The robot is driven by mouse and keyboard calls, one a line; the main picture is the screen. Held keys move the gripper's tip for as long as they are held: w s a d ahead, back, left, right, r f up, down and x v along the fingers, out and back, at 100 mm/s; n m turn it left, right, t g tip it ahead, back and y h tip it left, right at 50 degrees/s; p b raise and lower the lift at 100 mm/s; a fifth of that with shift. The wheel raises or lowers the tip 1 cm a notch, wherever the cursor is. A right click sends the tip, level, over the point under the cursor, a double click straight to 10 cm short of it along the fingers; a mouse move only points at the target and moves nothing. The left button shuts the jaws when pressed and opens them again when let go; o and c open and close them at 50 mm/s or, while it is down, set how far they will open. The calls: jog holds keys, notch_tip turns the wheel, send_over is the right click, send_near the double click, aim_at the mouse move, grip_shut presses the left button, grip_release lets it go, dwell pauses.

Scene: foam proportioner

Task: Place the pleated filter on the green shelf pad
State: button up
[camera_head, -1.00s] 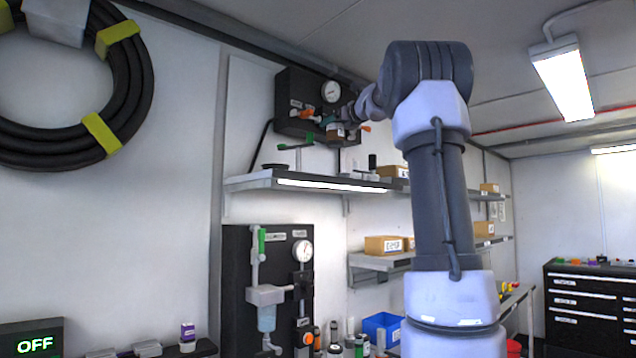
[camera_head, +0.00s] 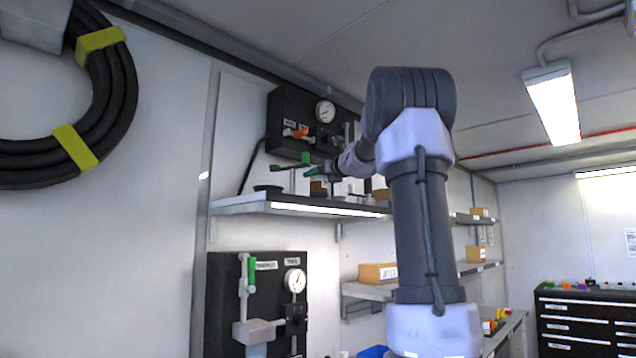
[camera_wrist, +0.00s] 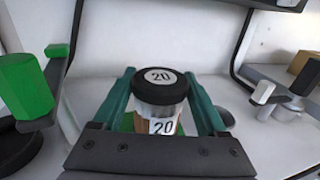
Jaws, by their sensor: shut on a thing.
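The pleated filter (camera_wrist: 158,92) has a black cap marked 20, a pale body and a 20 label lower down. My gripper (camera_wrist: 160,90) has its green fingers on either side of it, shut on it. In the head view my gripper (camera_head: 314,172) is just above the upper shelf, with the brownish filter (camera_head: 318,187) partly hidden. Bits of green, seemingly the shelf pad (camera_wrist: 181,130), show beside the filter's lower end. Whether the filter touches the pad cannot be told.
The upper shelf (camera_head: 240,206) has a green-handled valve (camera_wrist: 28,88) to the left and a white-handled fitting (camera_wrist: 264,93) to the right. A black gauge panel (camera_head: 290,112) is on the wall above. Cardboard boxes (camera_head: 378,272) stand on lower shelves.

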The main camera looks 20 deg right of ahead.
jog(key=shift+f, duration=0.85)
jog(key=o, duration=1.4)
jog(key=shift+c, duration=0.2)
jog(key=s+d, duration=0.1)
jog(key=s, duration=1.1)
jog(key=shift+d, duration=0.25)
